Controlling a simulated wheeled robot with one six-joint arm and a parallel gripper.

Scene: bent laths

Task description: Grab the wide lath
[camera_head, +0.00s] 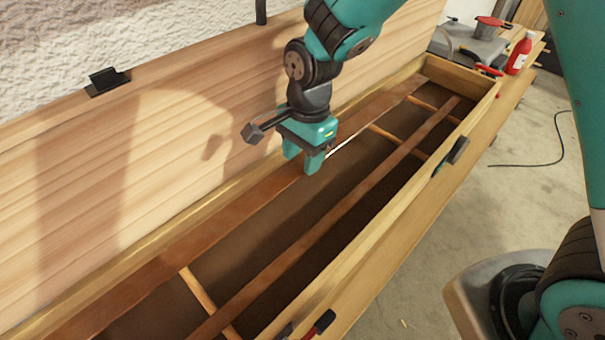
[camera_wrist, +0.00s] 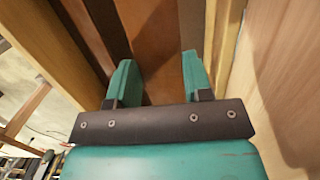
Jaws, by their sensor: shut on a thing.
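The wide lath (camera_head: 218,233) is a long reddish-brown strip lying lengthwise in a wooden chest, along the side by the raised lid. My gripper (camera_head: 308,166) points down over its middle. In the wrist view the wide lath (camera_wrist: 153,35) runs between the two teal fingers (camera_wrist: 158,72), which are shut on it. The grip covers part of the lath in the head view. A narrower brown lath (camera_head: 300,247) lies apart from it, nearer the front wall.
The chest's front wall (camera_head: 400,210) carries dark latches (camera_head: 457,150). The open lid (camera_head: 150,160) stands close behind my gripper. Thin cross slats (camera_head: 197,290) lie under the laths. A red bottle (camera_head: 519,54) stands beyond the chest's far end.

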